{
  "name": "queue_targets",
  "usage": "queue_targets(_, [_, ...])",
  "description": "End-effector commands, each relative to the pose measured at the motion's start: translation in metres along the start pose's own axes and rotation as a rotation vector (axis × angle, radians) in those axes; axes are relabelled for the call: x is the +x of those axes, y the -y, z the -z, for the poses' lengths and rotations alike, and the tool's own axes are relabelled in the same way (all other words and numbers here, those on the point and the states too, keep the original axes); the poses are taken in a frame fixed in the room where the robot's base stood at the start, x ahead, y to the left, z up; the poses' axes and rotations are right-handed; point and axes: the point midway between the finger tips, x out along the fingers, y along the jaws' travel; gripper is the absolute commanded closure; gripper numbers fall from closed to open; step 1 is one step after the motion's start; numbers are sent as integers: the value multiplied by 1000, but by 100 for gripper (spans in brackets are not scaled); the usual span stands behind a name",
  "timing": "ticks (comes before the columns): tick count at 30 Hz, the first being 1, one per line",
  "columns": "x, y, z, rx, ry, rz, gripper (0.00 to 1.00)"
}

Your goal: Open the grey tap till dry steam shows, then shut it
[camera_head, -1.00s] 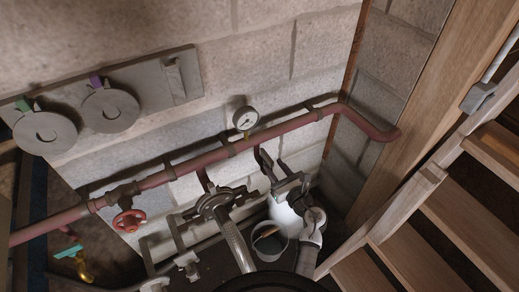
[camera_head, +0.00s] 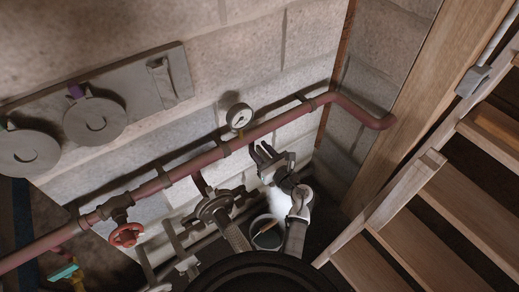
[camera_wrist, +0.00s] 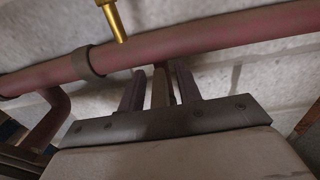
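My gripper (camera_head: 263,150) is just below the red pipe (camera_head: 230,148). In the wrist view its two dark fingers (camera_wrist: 160,85) stand apart, with a narrow brownish bar (camera_wrist: 161,86) between them. I cannot tell if they touch it or if it is the grey tap's handle. A round grey fitting (camera_head: 212,207) with a braided hose hangs left of my gripper. A bright white patch (camera_head: 276,200) shows below my gripper, above a grey bucket (camera_head: 268,236). I cannot tell if it is steam or part of my arm.
A pressure gauge (camera_head: 239,116) stands on the pipe, its brass stem (camera_wrist: 112,20) close to my gripper. A red valve wheel (camera_head: 127,234) and a turquoise-handled tap (camera_head: 63,272) are at left. Wooden stairs (camera_head: 420,225) fill the right side. The block wall is behind.

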Motion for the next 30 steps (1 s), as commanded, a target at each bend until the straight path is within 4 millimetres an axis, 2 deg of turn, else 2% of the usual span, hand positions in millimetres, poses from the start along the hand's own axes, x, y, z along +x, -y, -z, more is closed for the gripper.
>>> queue_targets(4, [0, 0, 0, 0, 0, 0, 66])
queue_targets(12, [0, 0, 0, 0, 0, 0, 100])
queue_targets(22, [0, 0, -1, 0, 0, 25, 100])
queue_targets(30, [-1, 1, -2, 1, -2, 161, 100])
